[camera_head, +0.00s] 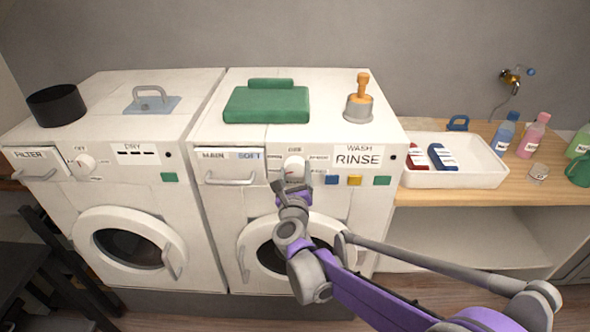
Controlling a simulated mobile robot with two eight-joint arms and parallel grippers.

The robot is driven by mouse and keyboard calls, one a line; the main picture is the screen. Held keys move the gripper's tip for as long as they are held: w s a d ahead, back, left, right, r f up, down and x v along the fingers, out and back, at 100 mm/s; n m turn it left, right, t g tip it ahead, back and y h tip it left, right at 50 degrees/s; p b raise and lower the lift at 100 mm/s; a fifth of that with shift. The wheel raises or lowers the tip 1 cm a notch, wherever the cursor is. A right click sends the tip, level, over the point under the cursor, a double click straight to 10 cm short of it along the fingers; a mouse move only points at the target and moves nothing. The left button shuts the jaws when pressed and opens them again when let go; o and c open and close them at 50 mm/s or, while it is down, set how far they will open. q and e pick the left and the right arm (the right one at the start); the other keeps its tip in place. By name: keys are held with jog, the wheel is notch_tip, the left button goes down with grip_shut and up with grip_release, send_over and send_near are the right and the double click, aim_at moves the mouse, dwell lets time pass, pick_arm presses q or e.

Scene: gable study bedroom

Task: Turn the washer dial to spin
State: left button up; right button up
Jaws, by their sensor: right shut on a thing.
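The washer (215,155) is the right one of two white machines. Its round white dial (294,163) is on the front panel, between the MAIN/SOFT drawer and a label reading WASH RINSE (358,159). My right gripper (292,179) reaches up from below and is shut on the dial; its fingers cover the lower part. The small print around the dial is too fine to read for sure, and I cannot tell its exact setting. My left gripper is out of view.
The dryer (90,194) stands at the left. Blue, yellow and green buttons sit right of the dial. A white tray (462,178) stands on the wooden counter at right.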

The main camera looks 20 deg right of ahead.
jog(key=m+p, duration=0.2)
jog(key=m, duration=0.3)
jog(key=shift+r+m, duration=0.1)
jog(key=shift+m, duration=0.2)
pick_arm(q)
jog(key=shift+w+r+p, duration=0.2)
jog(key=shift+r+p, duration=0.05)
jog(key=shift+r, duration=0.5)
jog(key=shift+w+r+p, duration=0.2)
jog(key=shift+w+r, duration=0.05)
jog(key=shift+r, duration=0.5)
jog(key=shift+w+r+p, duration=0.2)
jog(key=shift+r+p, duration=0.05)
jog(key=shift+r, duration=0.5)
pick_arm(e)
jog(key=shift+m, duration=2.1)
jog(key=o, duration=1.3)
jog(key=shift+s, duration=0.1)
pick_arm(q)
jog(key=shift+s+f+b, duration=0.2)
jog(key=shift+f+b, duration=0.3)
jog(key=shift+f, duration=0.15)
pick_arm(e)
jog(key=v, duration=1)
jog(key=shift+s+a, duration=0.1)
jog(key=shift+s, duration=0.2)
